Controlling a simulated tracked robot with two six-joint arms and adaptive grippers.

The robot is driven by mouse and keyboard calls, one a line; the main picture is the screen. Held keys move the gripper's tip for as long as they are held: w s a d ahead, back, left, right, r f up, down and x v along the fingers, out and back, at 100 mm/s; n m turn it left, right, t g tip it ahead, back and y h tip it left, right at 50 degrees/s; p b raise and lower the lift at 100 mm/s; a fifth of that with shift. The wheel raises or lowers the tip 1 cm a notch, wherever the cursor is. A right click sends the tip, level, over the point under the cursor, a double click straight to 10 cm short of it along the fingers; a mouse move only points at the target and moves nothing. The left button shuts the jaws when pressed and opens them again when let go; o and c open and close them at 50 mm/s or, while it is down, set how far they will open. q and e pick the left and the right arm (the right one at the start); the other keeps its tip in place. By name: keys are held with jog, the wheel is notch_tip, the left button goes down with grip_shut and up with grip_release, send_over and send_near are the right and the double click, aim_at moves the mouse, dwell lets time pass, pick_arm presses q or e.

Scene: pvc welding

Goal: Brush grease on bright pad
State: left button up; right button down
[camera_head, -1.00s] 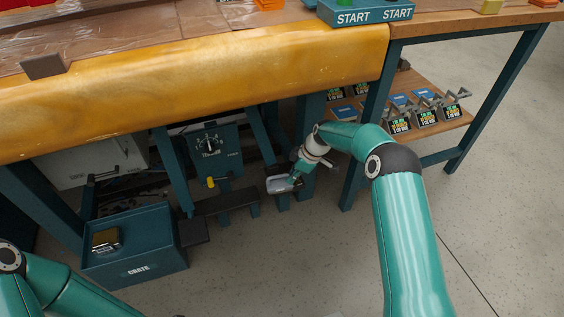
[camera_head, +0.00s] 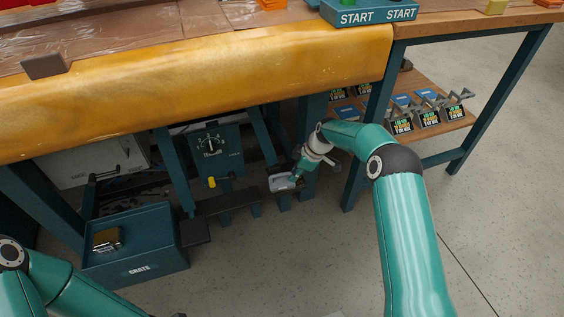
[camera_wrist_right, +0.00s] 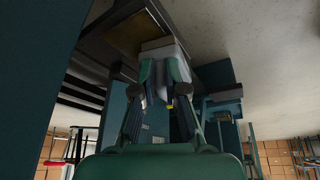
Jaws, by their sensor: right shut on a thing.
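My right gripper (camera_head: 291,180) is low under the bench's front edge and is shut on a pale grey block-like thing (camera_head: 281,184), which I take for the brush. In the right wrist view my right gripper (camera_wrist_right: 164,74) has its two green fingers on either side of this block (camera_wrist_right: 163,49). Beyond the block is a dull brass-coloured flat face (camera_wrist_right: 132,32), perhaps the bright pad. The block's far end overlaps it, but I cannot tell whether they touch. The bristles and any grease are not discernible.
A blue crate (camera_head: 135,260) with a brass-topped item (camera_head: 107,239) stands at the left. Dark step-like plates (camera_head: 230,200) and a dial box (camera_head: 214,153) are left of my right gripper. The bench's yellow front edge (camera_head: 200,82) hangs above. Open floor lies in front.

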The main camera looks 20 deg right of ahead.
jog(key=d, duration=0.2)
jog(key=shift+d+r, duration=0.1)
jog(key=shift+d, duration=0.25)
jog(key=shift+s+a+f, duration=0.1)
jog(key=shift+a+f, duration=0.1)
jog(key=shift+a, duration=1.5)
jog(key=shift+a+f, duration=0.15)
jog(key=shift+a, duration=1.5)
jog(key=shift+a+r, duration=0.2)
jog(key=shift+r, duration=0.05)
notch_tip(320, 180, up, 3)
jog(key=shift+f+p, duration=0.1)
jog(key=shift+p, duration=0.5)
notch_tip(320, 180, up, 5)
jog(key=p, duration=0.2)
jog(key=shift+p, duration=0.4)
